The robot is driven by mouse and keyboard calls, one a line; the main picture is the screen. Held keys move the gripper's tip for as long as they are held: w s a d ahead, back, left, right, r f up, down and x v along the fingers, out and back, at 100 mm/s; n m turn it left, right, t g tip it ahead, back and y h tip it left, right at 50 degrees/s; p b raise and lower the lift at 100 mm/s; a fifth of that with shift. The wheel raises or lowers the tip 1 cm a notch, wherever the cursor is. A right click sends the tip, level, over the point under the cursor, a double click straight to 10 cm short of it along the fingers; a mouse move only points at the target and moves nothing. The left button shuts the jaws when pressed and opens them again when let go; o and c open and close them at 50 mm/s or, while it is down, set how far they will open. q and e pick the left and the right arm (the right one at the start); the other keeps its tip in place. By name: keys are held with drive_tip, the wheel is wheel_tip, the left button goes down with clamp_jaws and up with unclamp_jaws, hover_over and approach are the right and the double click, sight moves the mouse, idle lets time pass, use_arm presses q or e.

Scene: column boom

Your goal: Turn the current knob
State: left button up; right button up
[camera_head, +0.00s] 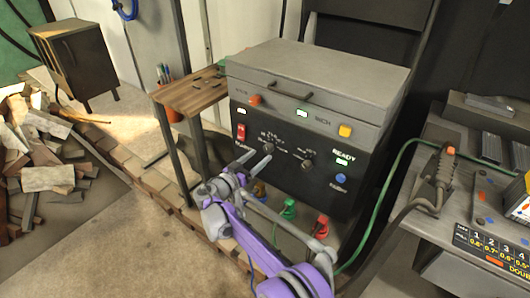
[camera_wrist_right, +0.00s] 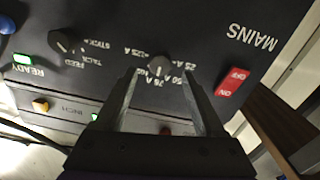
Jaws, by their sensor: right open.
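The current knob (camera_wrist_right: 158,66) is a grey round knob on the dark front panel, ringed by amp marks, upside down in the right wrist view. In the head view the knob (camera_head: 267,147) is at the panel's left middle, just beyond my fingertips. My right gripper (camera_head: 260,156) is open and empty, pointing at the panel. In the right wrist view its two fingers (camera_wrist_right: 160,75) show on either side of the knob. I cannot tell whether they touch it or how deep they reach. My left gripper is not in view.
A second knob (camera_head: 307,164) with STICK, TACK and FEED marks sits beside it. A red mains switch (camera_head: 241,131) is on the other side. Cable plugs (camera_head: 289,208) stick out below the panel. A small wooden table (camera_head: 190,95) stands left of the machine.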

sight(266, 150)
drive_tip(key=shift+b+x, duration=0.3)
drive_tip(key=shift+x, duration=2.05)
drive_tip(key=shift+c, duration=0.2)
clamp_jaws()
